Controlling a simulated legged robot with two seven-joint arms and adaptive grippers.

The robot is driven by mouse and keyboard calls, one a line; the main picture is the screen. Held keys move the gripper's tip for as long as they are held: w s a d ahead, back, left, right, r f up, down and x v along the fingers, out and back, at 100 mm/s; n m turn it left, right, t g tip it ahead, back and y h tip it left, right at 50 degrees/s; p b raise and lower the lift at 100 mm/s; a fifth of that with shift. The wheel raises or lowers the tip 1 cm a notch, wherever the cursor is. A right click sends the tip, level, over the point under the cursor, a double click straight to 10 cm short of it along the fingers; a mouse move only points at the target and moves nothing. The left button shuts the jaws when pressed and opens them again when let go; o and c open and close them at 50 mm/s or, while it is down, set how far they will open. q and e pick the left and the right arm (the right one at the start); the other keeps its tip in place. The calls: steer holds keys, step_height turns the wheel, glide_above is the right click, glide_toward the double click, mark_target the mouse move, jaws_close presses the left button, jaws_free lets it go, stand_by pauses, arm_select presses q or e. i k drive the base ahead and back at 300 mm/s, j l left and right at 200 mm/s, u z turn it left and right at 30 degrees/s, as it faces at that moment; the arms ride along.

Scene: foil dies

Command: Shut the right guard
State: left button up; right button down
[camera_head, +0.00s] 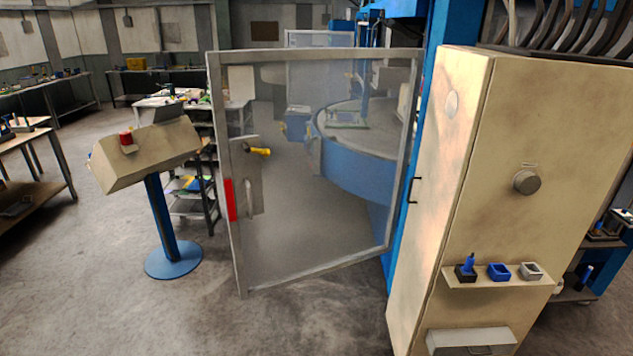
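The guard (318,235) is a transparent panel in a grey metal frame, standing upright in the middle of the view. Its right edge meets the blue machine post beside the beige cabinet. Its left, free edge stands out towards me, so the guard looks swung open. A grey latch plate with a yellow-and-black handle (257,151) sits on its left side, with a pull bar below it. A red block (230,199) is on the left frame edge. Neither of my grippers shows in the view.
A beige cabinet (463,200) with a small shelf (497,279) stands close on the right. A control pedestal (161,215) with a red button stands left of the guard. A round blue machine table (355,170) shows through the panel. The floor in front is clear.

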mark_target(240, 171)
steer(key=i+u, duration=0.25)
steer(key=i, duration=0.35)
steer(key=i+l+u, duration=0.2)
steer(key=i, duration=0.35)
